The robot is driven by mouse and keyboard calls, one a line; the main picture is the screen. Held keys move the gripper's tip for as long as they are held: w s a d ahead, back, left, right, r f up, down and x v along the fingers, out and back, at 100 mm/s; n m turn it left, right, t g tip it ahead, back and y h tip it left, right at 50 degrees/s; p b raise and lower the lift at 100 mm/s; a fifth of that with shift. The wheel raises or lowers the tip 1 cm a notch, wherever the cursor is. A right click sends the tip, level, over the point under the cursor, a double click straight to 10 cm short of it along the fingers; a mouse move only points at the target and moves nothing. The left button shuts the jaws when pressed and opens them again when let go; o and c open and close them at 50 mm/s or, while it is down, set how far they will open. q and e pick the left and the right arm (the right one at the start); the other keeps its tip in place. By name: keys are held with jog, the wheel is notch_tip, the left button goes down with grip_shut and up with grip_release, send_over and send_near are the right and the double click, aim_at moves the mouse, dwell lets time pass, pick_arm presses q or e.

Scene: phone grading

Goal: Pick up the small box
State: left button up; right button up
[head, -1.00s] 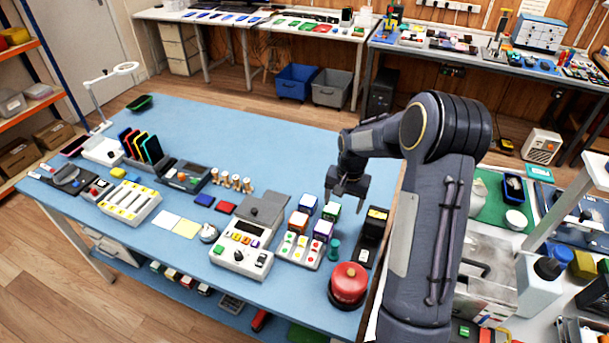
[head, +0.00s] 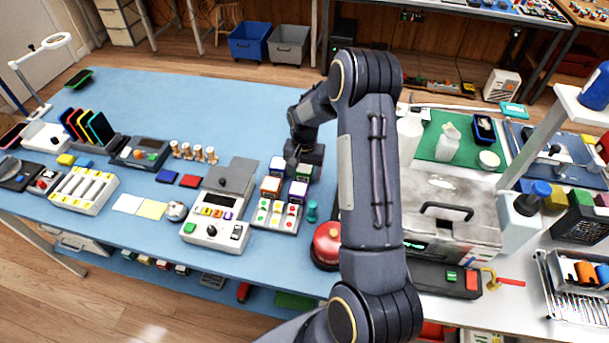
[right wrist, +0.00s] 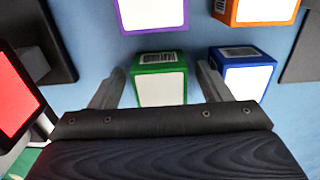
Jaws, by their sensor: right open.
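Several small white-faced boxes stand in two rows on the blue table: a green box (head: 303,172), a blue box (head: 277,165), an orange box (head: 271,186) and a purple box (head: 297,191). My right gripper (head: 301,158) is over the far row, at the green box. In the right wrist view, the open fingers (right wrist: 160,88) lie on either side of the green box (right wrist: 160,66). The right finger is in the narrow gap beside the blue box (right wrist: 244,62). Finger contact cannot be told. My left gripper is out of view.
A button panel (head: 277,217) and a teal peg (head: 312,211) stand close in front of the boxes. A red dome button (head: 327,245) is partly behind my right arm. A grey device (head: 214,224) stands to the left.

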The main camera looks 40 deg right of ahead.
jog(key=shift+r, duration=0.1)
jog(key=c, duration=1.1)
jog(key=shift+r+p, duration=0.35)
jog(key=shift+r, duration=0.1)
notch_tip(320, 180, up, 2)
jog(key=shift+r+p, duration=0.25)
jog(key=shift+p, duration=0.5)
jog(key=s+r+p, duration=0.1)
jog(key=r, duration=0.1)
jog(key=s+a+r+p, duration=0.1)
jog(key=s+r, duration=0.1)
jog(key=s+a+r+p, duration=0.1)
jog(key=s+r, duration=0.1)
jog(key=r, duration=0.1)
jog(key=shift+a+p, duration=0.2)
jog(key=shift+p, duration=0.2)
jog(key=s+a+r+p, duration=0.1)
jog(key=s+a+r, duration=0.15)
jog(key=s, duration=0.45)
jog(key=b, duration=0.3)
send_near(304, 168)
jog(key=s+a, duration=0.1)
jog(key=s, duration=0.3)
jog(key=shift+s+a+f+b, duration=0.15)
jog(key=shift+f+b, duration=1.1)
jog(key=shift+f, duration=0.95)
